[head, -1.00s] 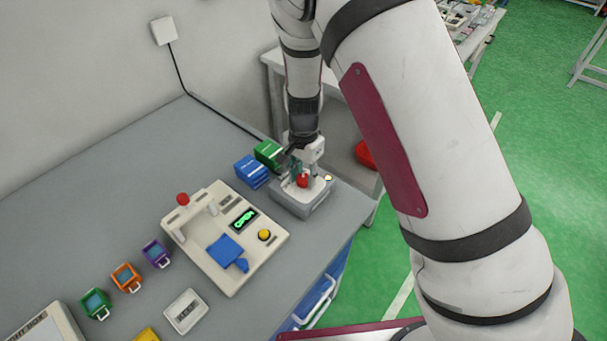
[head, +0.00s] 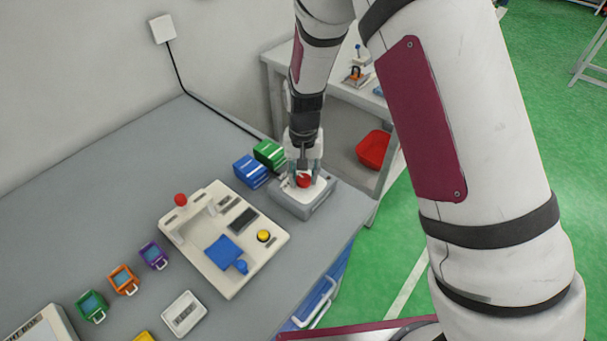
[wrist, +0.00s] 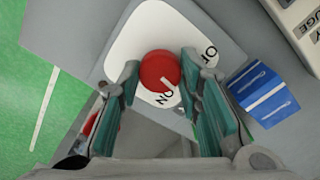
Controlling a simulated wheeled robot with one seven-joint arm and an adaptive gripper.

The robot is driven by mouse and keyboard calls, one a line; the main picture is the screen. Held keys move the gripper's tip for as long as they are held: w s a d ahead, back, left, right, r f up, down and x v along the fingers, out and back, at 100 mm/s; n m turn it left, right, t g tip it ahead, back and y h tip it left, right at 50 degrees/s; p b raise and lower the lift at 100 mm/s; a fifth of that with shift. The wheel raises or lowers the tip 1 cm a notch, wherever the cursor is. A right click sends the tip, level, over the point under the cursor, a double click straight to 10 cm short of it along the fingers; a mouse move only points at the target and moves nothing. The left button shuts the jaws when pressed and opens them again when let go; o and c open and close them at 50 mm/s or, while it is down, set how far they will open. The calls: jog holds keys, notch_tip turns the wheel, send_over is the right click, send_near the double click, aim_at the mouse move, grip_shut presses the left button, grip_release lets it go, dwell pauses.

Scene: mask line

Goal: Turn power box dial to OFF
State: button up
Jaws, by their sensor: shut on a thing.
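The power box (head: 290,205) is a grey box with a white top at the table's right end. Its red round dial (head: 304,181) sits on top and also shows in the wrist view (wrist: 159,71). My gripper (head: 304,176) points down over the box, its fingers on both sides of the dial and shut on it. In the wrist view, "ON" is printed below the dial and part of "OFF" shows at its upper right, partly behind a finger. A small white mark shows on the dial's lower right; its exact setting is unclear.
Blue boxes (head: 250,171) and green boxes (head: 269,153) stand close left of the power box. A cream machine (head: 212,275) with a dark display (head: 243,218) lies further left. A red bin (head: 373,149) sits on the shelf beyond.

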aim_at(303, 178)
jog(key=n+b, duration=0.1)
jog(key=n, duration=0.4)
jog(key=shift+w+n, duration=0.1)
jog(key=shift+n, duration=0.2)
jog(key=n+b, duration=0.1)
jog(key=n, duration=0.3)
jog(key=shift+n, duration=0.4)
jog(key=o, duration=1.2)
notch_tip(303, 178, up, 12)
